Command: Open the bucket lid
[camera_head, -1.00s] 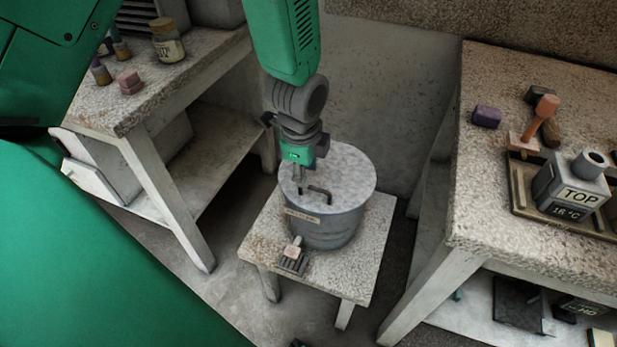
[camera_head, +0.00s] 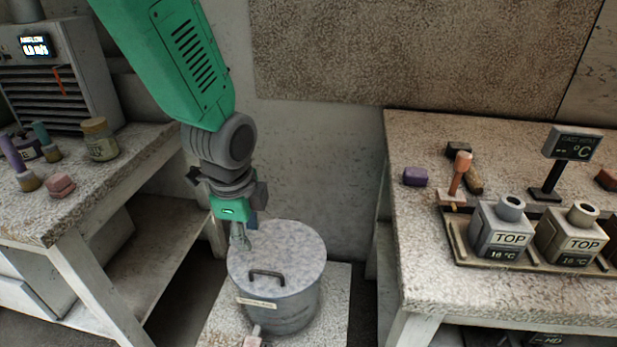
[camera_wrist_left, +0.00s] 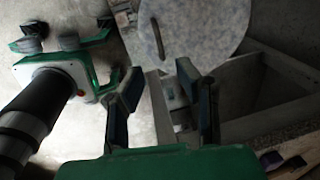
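The grey bucket (camera_head: 290,312) stands on a low speckled stool with its round pale lid (camera_head: 295,245) on. The lid's dark handle (camera_head: 266,273) is on the side toward me. My left gripper (camera_head: 241,238) points down at the lid's far left edge in the head view; whether it touches is unclear. In the left wrist view its two fingers (camera_wrist_left: 158,95) are spread with nothing between them. The lid (camera_wrist_left: 212,25) and its handle (camera_wrist_left: 158,38) lie beyond them at the top. Another gripper, my right one (camera_wrist_left: 62,38), shows there at left with its fingers apart.
A table at left (camera_head: 110,185) holds jars (camera_head: 99,139) and a pink block. A table at right (camera_head: 415,235) holds a purple block (camera_head: 415,176), a mallet (camera_head: 460,172) and a tray (camera_head: 478,260) with TOP containers. A wall stands behind the bucket.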

